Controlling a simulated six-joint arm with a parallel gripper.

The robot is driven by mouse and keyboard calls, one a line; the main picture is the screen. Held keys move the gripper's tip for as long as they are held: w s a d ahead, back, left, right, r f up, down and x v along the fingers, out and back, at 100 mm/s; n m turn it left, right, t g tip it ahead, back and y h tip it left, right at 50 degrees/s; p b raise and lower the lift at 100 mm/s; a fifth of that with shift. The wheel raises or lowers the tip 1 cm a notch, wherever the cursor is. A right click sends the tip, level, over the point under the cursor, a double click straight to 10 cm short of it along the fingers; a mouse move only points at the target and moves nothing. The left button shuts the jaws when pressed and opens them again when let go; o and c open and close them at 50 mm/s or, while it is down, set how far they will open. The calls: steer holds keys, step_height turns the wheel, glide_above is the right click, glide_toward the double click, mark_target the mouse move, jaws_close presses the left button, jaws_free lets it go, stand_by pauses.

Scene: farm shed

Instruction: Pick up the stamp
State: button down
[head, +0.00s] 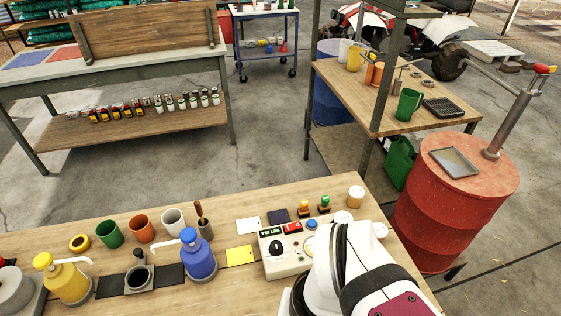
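Two small stamp-like objects stand upright on the near wooden bench, behind a white control box. One has an orange-yellow knob (305,207). I cannot tell which one is the stamp. A dark flat pad (278,215) lies just left of them. My white arm fills the bottom right of the head view, in front of both objects and apart from them in the picture. My gripper is out of view, so its state is hidden.
The control box (285,250) stands just in front of the stamps. A cream jar (356,195) is to their right. A blue pump bottle (198,255), cups and a yellow card (240,256) lie to the left. A red drum (445,210) stands beyond the bench's right end.

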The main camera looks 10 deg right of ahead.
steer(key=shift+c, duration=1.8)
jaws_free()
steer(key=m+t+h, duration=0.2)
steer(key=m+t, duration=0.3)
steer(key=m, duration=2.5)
glide_above(305, 204)
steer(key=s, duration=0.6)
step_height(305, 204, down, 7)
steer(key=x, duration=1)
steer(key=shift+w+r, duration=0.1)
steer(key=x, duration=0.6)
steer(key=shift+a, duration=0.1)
